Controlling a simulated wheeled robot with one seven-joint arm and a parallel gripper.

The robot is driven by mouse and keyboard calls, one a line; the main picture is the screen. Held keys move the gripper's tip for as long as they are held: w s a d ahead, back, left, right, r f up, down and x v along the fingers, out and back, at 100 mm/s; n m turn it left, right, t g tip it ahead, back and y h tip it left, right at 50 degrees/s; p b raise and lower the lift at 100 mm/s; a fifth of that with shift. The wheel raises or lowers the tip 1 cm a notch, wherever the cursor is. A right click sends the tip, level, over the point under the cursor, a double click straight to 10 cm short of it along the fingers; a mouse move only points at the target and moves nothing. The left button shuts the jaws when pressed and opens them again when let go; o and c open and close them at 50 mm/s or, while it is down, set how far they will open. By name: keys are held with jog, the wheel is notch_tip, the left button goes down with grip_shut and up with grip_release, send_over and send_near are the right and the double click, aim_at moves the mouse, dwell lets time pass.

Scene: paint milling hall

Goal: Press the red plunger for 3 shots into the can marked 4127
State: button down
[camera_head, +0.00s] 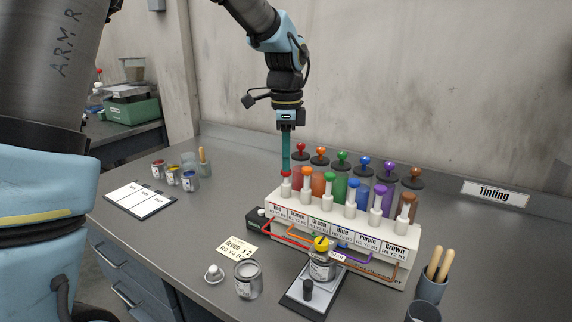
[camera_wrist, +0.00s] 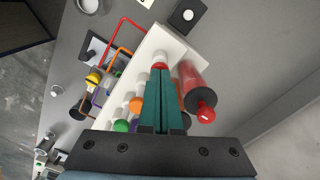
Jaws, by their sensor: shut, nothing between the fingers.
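The dispenser rack (camera_head: 345,228) stands on the grey bench with a row of plungers and colour labels. The red plunger (camera_head: 286,176) is at its left end, above the Red label, and shows in the wrist view (camera_wrist: 160,66). My gripper (camera_head: 286,170) points straight down with its teal fingers shut and empty, tips right at the red cap; I cannot tell whether they touch. A small can (camera_head: 322,270) stands under the spouts on a dark plate, partly hidden by a yellow-and-black knob. Another open can (camera_head: 247,281) stands front left. The number 4127 is not readable on either.
Coloured canisters with knobs (camera_head: 341,157) stand behind the plungers. A handwritten card (camera_head: 237,249) and a small white-topped item (camera_head: 214,273) lie left of the rack. A cup with wooden sticks (camera_head: 432,286) stands at right.

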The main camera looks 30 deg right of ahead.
jog(key=shift+r+p, duration=1.7)
jog(key=shift+p, duration=0.05)
jog(key=shift+r+p, duration=2.15)
jog(key=shift+r, duration=0.35)
